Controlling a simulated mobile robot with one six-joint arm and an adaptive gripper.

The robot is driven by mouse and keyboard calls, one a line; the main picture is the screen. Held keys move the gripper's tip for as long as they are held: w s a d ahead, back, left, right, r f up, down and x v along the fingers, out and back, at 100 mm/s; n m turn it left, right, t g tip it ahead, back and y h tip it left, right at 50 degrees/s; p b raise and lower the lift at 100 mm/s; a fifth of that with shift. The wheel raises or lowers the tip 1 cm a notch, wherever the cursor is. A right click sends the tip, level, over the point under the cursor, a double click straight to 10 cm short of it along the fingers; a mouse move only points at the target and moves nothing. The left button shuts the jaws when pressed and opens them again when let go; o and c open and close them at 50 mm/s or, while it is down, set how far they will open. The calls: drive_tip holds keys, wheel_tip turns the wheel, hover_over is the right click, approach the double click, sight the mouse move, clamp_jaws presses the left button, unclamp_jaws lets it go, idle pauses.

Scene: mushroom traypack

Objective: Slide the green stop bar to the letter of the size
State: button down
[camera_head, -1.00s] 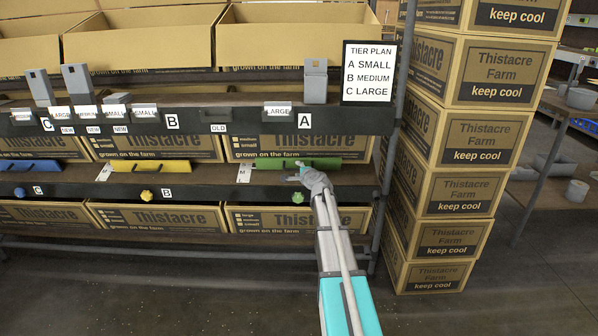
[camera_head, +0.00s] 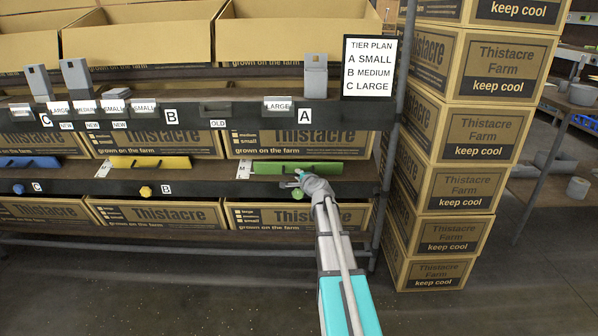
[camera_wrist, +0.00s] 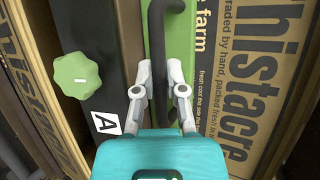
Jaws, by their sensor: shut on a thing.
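The green stop bar (camera_head: 325,168) lies along the back of the middle shelf, with a dark handle on its front. My gripper (camera_head: 299,174) is at this handle. In the wrist view, my gripper (camera_wrist: 160,68) has its two grey fingers on either side of the dark handle (camera_wrist: 157,45) and is shut on it. The green bar (camera_wrist: 180,42) runs behind the handle. A white card with M (camera_head: 243,170) is at the bar's left end. A green knob (camera_wrist: 77,75) and an A label (camera_wrist: 106,123) are on the shelf's front edge.
The tier plan sign (camera_head: 369,68) reads A small, B medium, C large. A yellow bar (camera_head: 150,162) and a blue bar (camera_head: 30,162) lie farther left. A LARGE card (camera_head: 278,104) is on the upper rail near A. Stacked boxes (camera_head: 470,140) stand at the right.

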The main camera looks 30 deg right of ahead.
drive_tip(key=shift+s+a+f, duration=0.25)
drive_tip(key=shift+s+a, duration=0.2)
drive_tip(key=shift+s, duration=0.25)
drive_tip(key=c, duration=0.7)
unclamp_jaws()
drive_tip(key=shift+w+d, duration=0.1)
